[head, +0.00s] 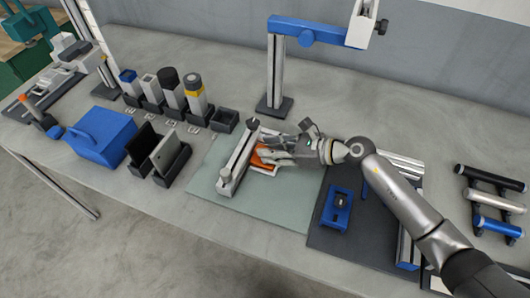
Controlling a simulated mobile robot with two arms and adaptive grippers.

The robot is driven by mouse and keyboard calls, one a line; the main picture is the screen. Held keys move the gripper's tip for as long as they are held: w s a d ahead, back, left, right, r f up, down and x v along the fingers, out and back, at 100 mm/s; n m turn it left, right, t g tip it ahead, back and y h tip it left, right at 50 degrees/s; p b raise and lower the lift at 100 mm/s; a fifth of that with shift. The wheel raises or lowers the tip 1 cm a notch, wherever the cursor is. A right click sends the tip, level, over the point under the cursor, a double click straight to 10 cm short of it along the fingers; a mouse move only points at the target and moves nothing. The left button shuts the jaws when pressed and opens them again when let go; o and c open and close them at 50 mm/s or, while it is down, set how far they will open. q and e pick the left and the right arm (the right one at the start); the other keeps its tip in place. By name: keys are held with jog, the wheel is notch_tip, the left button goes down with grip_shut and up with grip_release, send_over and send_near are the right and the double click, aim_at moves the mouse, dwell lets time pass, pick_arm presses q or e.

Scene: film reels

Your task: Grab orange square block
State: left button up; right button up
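The orange block (265,169) lies on the pale green mat (205,182), next to a grey metal bar fixture (236,163). Only parts of the block show, along with a whitish edge below it. My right gripper (268,151) reaches in from the right, with its fingers over the block and close to the bar. The fingers hide much of the block. I cannot tell whether they touch it or how far apart they are. My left gripper is not in view.
A blue-armed stand (275,70) rises behind the mat. A blue box (102,135), black upright holders (167,157) and several capped columns stand left. A blue device (336,212) sits on a dark mat right of the green one. Cylinders on a rack (490,201) stand far right.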

jog(key=shift+c, duration=0.5)
grip_shut()
jog(key=shift+r, duration=0.2)
